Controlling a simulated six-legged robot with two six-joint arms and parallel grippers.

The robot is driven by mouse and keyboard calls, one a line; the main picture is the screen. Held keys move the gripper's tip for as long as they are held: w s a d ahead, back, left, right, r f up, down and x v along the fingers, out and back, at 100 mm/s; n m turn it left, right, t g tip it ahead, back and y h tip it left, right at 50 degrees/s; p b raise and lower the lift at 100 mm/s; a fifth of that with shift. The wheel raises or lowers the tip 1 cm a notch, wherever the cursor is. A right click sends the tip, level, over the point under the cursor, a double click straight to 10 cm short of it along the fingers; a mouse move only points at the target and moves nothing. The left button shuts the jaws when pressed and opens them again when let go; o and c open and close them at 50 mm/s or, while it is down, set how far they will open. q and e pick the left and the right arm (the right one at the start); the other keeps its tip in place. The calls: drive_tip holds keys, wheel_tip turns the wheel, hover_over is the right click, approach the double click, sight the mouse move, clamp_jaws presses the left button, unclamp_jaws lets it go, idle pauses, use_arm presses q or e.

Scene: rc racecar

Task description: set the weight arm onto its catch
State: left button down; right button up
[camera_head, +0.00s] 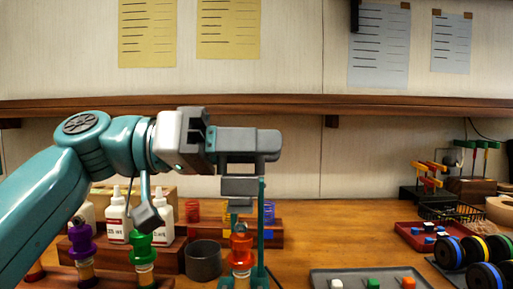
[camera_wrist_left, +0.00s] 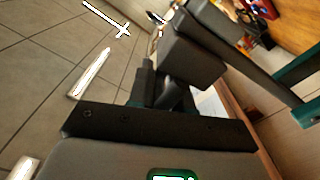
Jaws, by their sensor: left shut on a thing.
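My left gripper (camera_head: 243,165) reaches in from the left, at the top of a slim teal post (camera_head: 262,210). It is shut on a part at the post, most likely the weight arm, though the grey blocks of the fingers hide most of it. In the left wrist view, a dark bar (camera_wrist_left: 262,72) runs from beside the finger block (camera_wrist_left: 188,52) toward a teal piece (camera_wrist_left: 298,72). I cannot make out the catch, or whether the arm touches it. My right gripper is in neither view.
Below the gripper stands an orange-topped spool (camera_head: 241,247), with a dark cup (camera_head: 203,260) to its left. Purple (camera_head: 81,238) and green (camera_head: 143,248) spools and white bottles (camera_head: 117,220) crowd the left. A grey tray (camera_head: 345,272) lies right; the bench (camera_head: 330,232) behind it is clear.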

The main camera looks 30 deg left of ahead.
use_arm(q)
drive_tip(key=shift+s, duration=0.15)
drive_tip(key=c, duration=1.2)
unclamp_jaws()
drive_tip(key=shift+s+d+r, duration=0.1)
drive_tip(key=shift+o, duration=0.2)
drive_tip(key=shift+s+d, duration=0.1)
drive_tip(key=shift+s, duration=0.05)
drive_tip(key=shift+w, duration=0.3)
drive_tip(key=shift+s, duration=0.1)
